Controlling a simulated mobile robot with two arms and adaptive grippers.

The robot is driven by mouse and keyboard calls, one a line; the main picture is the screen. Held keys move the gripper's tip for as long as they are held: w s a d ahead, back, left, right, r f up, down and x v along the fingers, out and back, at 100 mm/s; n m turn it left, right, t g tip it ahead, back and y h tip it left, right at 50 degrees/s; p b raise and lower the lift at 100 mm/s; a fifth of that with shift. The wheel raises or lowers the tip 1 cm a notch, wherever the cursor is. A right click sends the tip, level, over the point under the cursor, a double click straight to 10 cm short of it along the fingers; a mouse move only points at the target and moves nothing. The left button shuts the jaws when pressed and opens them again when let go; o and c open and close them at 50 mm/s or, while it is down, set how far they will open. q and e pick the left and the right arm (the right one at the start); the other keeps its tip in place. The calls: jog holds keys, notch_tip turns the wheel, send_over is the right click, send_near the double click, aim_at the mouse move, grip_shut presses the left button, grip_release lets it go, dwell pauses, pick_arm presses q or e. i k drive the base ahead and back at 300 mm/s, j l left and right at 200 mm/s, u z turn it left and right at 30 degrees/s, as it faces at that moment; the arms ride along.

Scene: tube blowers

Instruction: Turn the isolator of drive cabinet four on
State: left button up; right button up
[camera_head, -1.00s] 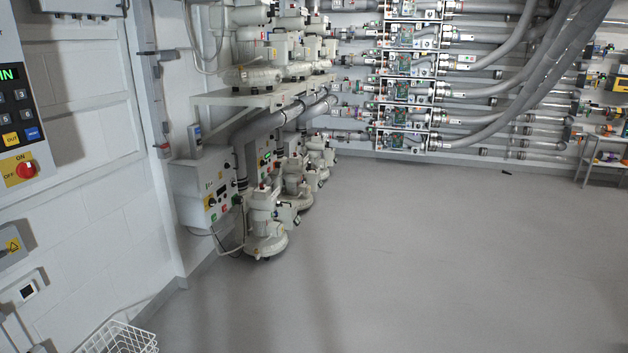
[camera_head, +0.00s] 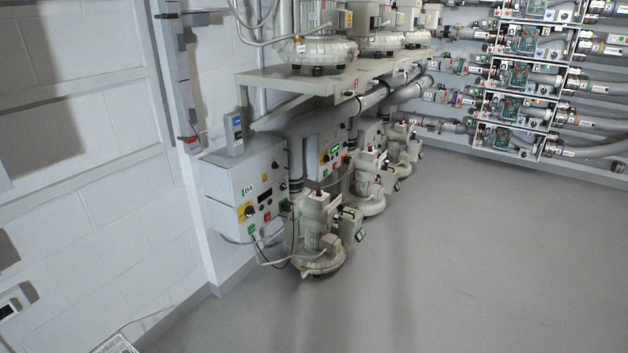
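The nearest drive cabinet (camera_head: 228,192) is a pale grey box on the left wall, with a label that appears to read B4. Its front has a dark round knob on a yellow plate (camera_head: 246,211), which looks like the isolator; its position is too small to tell. A dark display, a red button and a green button sit beside it.
A blower (camera_head: 318,232) stands on the floor right in front of the nearest cabinet, with others behind it. A shelf (camera_head: 300,82) with more blowers overhangs the cabinets. The grey floor (camera_head: 470,260) to the right is clear.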

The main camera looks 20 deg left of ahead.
aim_at(249, 211)
jog(key=i+u, duration=0.1)
jog(key=i, duration=0.8)
jog(key=i+l+u, duration=0.1)
jog(key=i, duration=0.75)
jog(key=l, duration=0.1)
